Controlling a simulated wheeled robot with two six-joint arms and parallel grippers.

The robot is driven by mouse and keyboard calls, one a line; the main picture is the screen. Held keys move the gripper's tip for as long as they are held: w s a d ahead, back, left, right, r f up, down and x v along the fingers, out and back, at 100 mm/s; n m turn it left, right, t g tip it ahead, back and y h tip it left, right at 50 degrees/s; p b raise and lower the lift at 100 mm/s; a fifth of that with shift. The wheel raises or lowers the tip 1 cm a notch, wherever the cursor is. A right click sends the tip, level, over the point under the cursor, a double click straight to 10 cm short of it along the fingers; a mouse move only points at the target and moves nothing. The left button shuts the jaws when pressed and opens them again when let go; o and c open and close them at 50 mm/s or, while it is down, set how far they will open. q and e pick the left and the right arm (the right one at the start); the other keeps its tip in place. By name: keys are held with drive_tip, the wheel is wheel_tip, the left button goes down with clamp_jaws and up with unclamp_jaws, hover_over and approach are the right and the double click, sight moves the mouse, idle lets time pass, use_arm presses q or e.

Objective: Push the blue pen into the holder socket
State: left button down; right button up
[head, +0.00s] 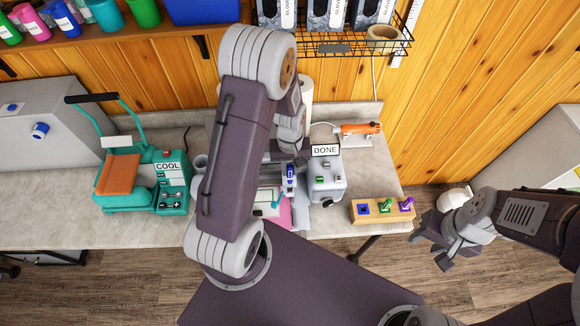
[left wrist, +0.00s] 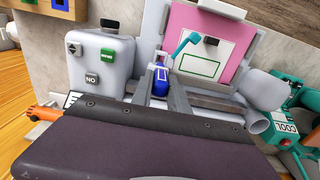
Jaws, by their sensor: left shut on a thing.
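The blue pen (head: 290,181) is upright between the fingers of my left gripper (left wrist: 160,82), which is shut on it. The pen (left wrist: 161,82) also shows in the left wrist view, over the grey machine with the pink sheet; I cannot tell whether its lower end touches the machine. The wooden holder (head: 373,218) is at the right front of the counter. Its blue-rimmed socket (head: 363,209) is empty, beside a green pen (head: 385,206) and a purple pen (head: 407,204). My right gripper (head: 434,250) is open and empty, right of and below the holder.
The grey machine's control box (head: 325,177), with a DONE sign, stands between the pen and the holder. A teal heat press (head: 165,185) is at left, and an orange tool (head: 358,129) is behind. A wire shelf (head: 340,45) hangs above. My left arm hides the counter's middle.

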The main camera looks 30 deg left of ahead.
sight(290, 183)
use_arm(q)
drive_tip(key=shift+s+f+b, duration=0.1)
drive_tip(key=shift+f+b, duration=0.35)
drive_tip(key=shift+f, duration=0.35)
drive_tip(key=shift+f+b, duration=0.75)
drive_tip(key=shift+f, duration=0.3)
drive_tip(key=shift+f, duration=0.25)
drive_tip(key=shift+f+b, duration=0.3)
drive_tip(key=shift+f, duration=0.1)
drive_tip(key=shift+f, duration=0.1)
idle(0.3)
drive_tip(key=shift+f+b, duration=0.5)
drive_tip(key=shift+f, duration=0.1)
drive_tip(key=shift+f, duration=0.1)
